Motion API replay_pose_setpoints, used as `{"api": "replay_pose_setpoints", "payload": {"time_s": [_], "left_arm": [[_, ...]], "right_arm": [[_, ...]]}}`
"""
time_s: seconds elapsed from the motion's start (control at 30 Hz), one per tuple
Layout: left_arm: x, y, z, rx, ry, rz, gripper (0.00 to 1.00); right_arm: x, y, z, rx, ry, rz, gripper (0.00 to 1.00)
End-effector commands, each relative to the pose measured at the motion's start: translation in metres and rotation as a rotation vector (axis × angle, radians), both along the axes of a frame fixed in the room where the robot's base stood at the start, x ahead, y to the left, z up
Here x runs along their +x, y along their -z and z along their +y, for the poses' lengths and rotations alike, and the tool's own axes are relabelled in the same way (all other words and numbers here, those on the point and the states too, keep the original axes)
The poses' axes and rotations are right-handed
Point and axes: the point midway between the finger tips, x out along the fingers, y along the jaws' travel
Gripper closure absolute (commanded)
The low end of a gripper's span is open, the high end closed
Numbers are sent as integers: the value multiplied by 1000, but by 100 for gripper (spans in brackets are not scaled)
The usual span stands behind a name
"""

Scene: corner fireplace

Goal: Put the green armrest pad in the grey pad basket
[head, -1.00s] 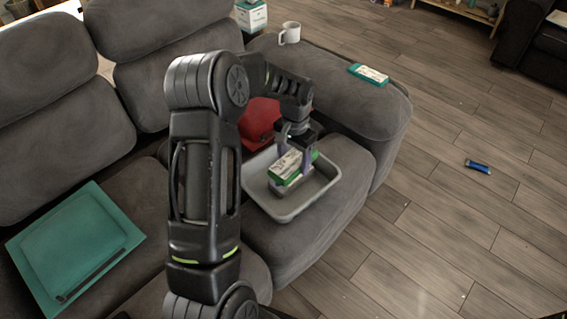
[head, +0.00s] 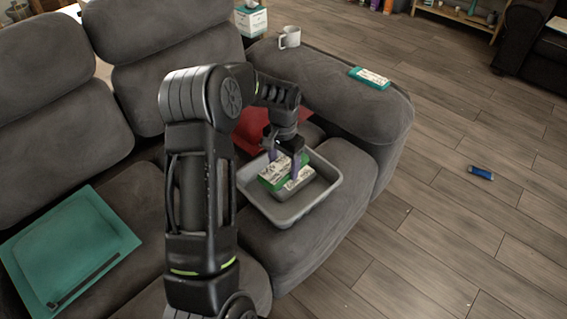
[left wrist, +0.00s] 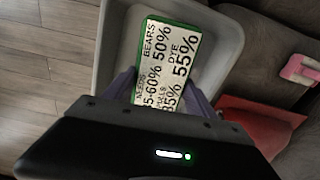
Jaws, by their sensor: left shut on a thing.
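The green armrest pad (head: 271,176), a boxy block with a white printed label, is held in my left gripper (head: 285,166). Its purple fingers are shut on the pad's two sides. In the left wrist view the pad (left wrist: 166,60) sits between the fingers, its label facing the camera. The grey pad basket (head: 262,209), a shallow tray, rests on the sofa seat. The pad is within the basket's rim. I cannot tell whether it touches the floor of the basket, which also shows in the left wrist view (left wrist: 112,50). My right gripper is not in view.
A red cushion (head: 252,128) lies behind the basket. A teal cushion (head: 75,245) lies on the left seat. The right armrest holds a white mug (head: 289,36) and a teal, white-labelled block (head: 369,77). A blue object (head: 481,173) lies on the open wooden floor.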

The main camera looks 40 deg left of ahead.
Motion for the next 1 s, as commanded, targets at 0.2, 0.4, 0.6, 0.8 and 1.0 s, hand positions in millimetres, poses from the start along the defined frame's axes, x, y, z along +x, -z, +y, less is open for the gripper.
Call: {"api": "replay_pose_setpoints", "payload": {"time_s": [0.2, 0.4, 0.6, 0.8, 1.0], "left_arm": [[0, 25, 0, 0, -1, 1, 76], [0, 29, 0, 0, 0, 0, 76], [0, 28, 0, 0, 0, 0, 76], [0, 28, 0, 0, 0, 0, 21], [0, 28, 0, 0, 0, 0, 10]], "right_arm": [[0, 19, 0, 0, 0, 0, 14], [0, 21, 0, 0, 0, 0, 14], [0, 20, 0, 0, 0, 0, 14], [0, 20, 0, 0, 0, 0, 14], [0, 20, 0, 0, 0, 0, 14]]}}
